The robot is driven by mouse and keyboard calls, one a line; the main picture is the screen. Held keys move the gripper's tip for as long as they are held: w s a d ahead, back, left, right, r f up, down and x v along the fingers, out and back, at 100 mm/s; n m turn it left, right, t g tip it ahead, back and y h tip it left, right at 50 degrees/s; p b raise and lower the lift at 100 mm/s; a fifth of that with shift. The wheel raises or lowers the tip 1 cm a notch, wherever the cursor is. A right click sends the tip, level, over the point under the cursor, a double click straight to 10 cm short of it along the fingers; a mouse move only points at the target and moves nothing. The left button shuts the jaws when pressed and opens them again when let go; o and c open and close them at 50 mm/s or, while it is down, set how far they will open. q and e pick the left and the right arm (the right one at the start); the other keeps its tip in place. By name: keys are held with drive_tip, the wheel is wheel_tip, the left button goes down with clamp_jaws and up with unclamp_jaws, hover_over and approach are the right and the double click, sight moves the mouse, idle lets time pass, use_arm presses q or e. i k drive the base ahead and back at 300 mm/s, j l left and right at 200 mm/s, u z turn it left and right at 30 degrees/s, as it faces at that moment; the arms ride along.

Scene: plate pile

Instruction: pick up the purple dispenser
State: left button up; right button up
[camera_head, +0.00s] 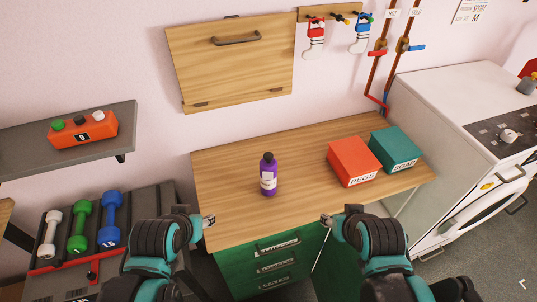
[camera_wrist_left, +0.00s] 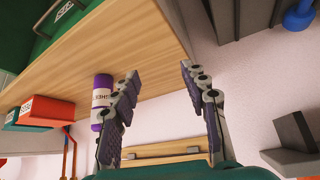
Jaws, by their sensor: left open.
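The purple dispenser (camera_head: 268,174), with a white label and a dark cap, stands upright on the wooden worktop (camera_head: 225,192). In the left wrist view the dispenser (camera_wrist_left: 101,90) appears partly hidden behind one finger, outside the gap between the fingers. My left gripper (camera_head: 209,220) is at the worktop's front left corner, left of and nearer than the dispenser. In the left wrist view it (camera_wrist_left: 159,72) is open with nothing between its fingers. My right gripper (camera_head: 327,220) is by the front edge, right of the dispenser; its jaw opening is not clear.
A red pegs box (camera_head: 352,160) and a teal soap box (camera_head: 396,149) stand on the worktop's right. Green drawers (camera_head: 265,265) are below. Dumbbells (camera_head: 80,225) sit on a rack at left; a white washing machine (camera_head: 470,95) stands right. Worktop around the dispenser is clear.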

sight(267, 170)
drive_tip(key=k+l+z, duration=0.5)
drive_tip(key=k+l, duration=0.25)
drive_tip(key=k, duration=0.15)
drive_tip(key=k+l+z, duration=0.1)
drive_tip(key=l, duration=0.25)
drive_tip(key=k+l+z, duration=0.15)
drive_tip(key=l, duration=0.25)
drive_tip(key=i+j, duration=0.1)
drive_tip(key=i, duration=0.45)
